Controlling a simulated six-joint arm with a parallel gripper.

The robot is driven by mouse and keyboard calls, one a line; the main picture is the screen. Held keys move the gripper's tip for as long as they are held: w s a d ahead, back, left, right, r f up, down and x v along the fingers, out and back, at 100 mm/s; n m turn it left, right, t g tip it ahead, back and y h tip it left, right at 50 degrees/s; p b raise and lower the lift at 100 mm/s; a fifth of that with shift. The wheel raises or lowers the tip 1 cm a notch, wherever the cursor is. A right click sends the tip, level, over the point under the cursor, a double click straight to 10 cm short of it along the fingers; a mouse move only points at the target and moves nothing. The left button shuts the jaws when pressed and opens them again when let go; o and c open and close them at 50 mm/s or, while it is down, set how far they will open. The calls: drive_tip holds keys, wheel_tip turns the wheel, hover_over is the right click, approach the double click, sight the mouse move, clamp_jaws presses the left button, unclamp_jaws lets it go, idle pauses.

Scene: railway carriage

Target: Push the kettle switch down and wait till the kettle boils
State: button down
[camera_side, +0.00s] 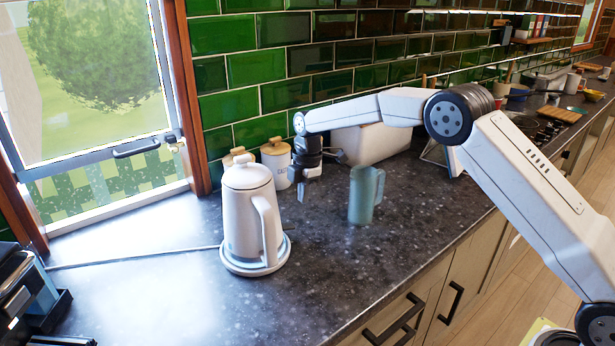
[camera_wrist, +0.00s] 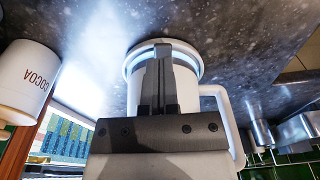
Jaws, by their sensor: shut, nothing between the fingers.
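The white kettle (camera_side: 242,214) stands upright on its round base (camera_side: 254,268) on the dark counter, lid on, handle to the right. My gripper (camera_side: 302,194) is shut and empty, pointing down behind and to the right of the kettle in the side view. In the wrist view the fingers (camera_wrist: 163,52) lie across the middle of the kettle body (camera_wrist: 187,92) and its base ring (camera_wrist: 134,60). I cannot tell whether they touch it. The switch is not clearly visible; the handle or my fingers may hide it. I see no steam.
A grey-green mug (camera_side: 362,196) stands right of my gripper. Lidded canisters (camera_side: 276,160) stand behind the kettle; one marked COCOA (camera_wrist: 26,84) is close in the wrist view. A cord (camera_side: 140,257) runs left from the kettle. The front counter is clear.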

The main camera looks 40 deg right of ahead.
drive_tip(key=shift+d+r, duration=0.2)
drive_tip(key=shift+r, duration=1.65)
drive_tip(key=shift+s, duration=0.1)
drive_tip(key=s+d+f+m+t, duration=0.1)
drive_tip(key=s+f+m, duration=0.1)
drive_tip(key=s+m, duration=0.6)
drive_tip(key=s+d+f+m+t+h, duration=0.1)
drive_tip(key=s+m, duration=0.8)
drive_tip(key=s, duration=1.4)
drive_tip(key=shift+s+f+t, duration=0.2)
drive_tip(key=shift+f+t, duration=0.1)
drive_tip(key=shift+f, duration=0.35)
idle(2.3)
